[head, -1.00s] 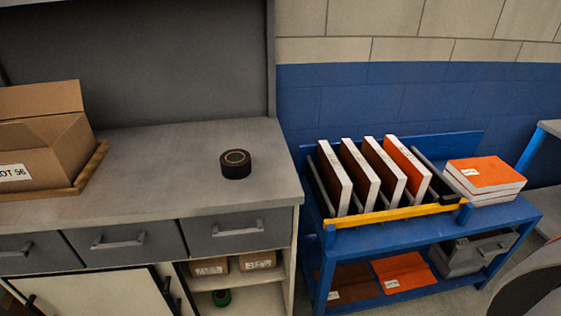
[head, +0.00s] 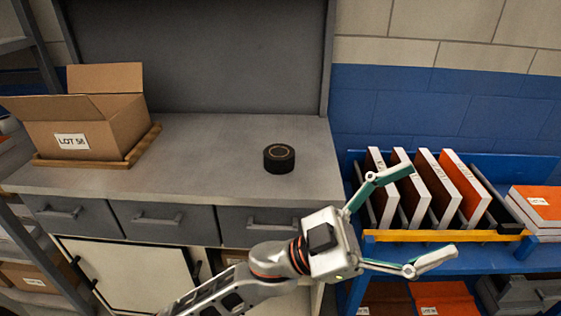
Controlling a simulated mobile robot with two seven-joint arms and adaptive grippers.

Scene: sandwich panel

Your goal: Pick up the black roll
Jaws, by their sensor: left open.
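The black roll (head: 279,159) lies flat on the grey worktop, near its right end. It is a short dark cylinder with a tan ring on top. My left gripper (head: 414,219) is open and empty, with its two fingers spread toward the right. It shows in front of the counter and the blue rack, lower right of the roll and apart from it. My right gripper is not in view.
An open cardboard box (head: 85,115) stands on a wooden tray at the left of the worktop (head: 200,150). A blue rack (head: 480,262) with upright panels and a yellow bar stands at right. The worktop around the roll is clear.

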